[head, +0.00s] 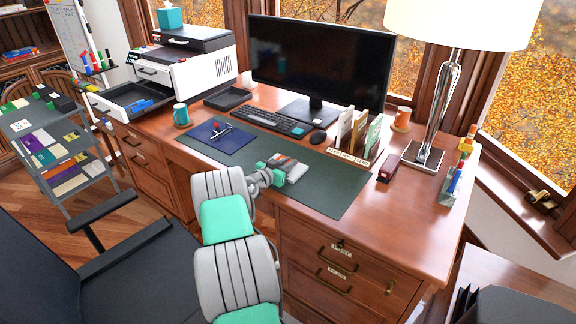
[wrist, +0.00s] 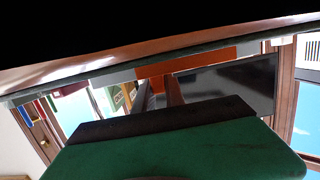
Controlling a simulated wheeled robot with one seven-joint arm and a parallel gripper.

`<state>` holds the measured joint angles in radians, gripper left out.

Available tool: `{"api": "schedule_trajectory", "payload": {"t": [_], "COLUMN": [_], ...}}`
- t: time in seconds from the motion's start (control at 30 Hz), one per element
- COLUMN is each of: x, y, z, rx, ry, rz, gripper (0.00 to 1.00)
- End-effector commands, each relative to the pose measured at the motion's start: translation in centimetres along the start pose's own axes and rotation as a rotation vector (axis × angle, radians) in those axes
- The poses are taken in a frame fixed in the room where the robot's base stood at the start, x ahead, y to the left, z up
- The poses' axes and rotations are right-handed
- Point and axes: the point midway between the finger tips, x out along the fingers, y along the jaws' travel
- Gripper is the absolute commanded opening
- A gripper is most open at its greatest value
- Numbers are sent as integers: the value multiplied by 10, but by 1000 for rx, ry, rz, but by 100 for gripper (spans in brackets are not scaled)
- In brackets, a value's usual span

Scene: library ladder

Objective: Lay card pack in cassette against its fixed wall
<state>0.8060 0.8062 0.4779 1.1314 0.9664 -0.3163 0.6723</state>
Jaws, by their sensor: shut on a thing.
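My gripper (head: 276,172) reaches low over the green desk mat, at the end of my grey and teal arm. In the wrist view its two dark fingers (wrist: 160,93) close on an orange-red block, which I take to be the card pack (wrist: 200,64). In the head view a small cluster of grey, white and red parts sits at the fingertips. It seems to include the pale cassette (head: 298,173) on the mat. The gripper hides part of it. I cannot tell whether the pack touches the cassette's fixed wall.
A blue mat (head: 218,137) with small items lies left of the gripper. The keyboard (head: 268,121) and monitor (head: 320,62) stand behind. The green mat's right part (head: 335,190) is clear.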

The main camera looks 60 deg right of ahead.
Motion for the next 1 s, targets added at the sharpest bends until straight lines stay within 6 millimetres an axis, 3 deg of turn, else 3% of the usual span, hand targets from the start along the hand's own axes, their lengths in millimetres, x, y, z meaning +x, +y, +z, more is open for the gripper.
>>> {"api": "schedule_trajectory", "payload": {"t": [0.37, 0.47, 0.6, 0.87, 1.0], "x": [-1, -2, -6, -63, -98], "y": [0, 0, -1, 30, 53], "z": [-3, -10, -34, -87, -93], "rx": [1, 2, 5, 4, 0], "ry": [1, 1, 4, 3, 2], "rz": [0, 0, -1, -3, -3], "gripper": [0, 0, 0, 0, 0]}}
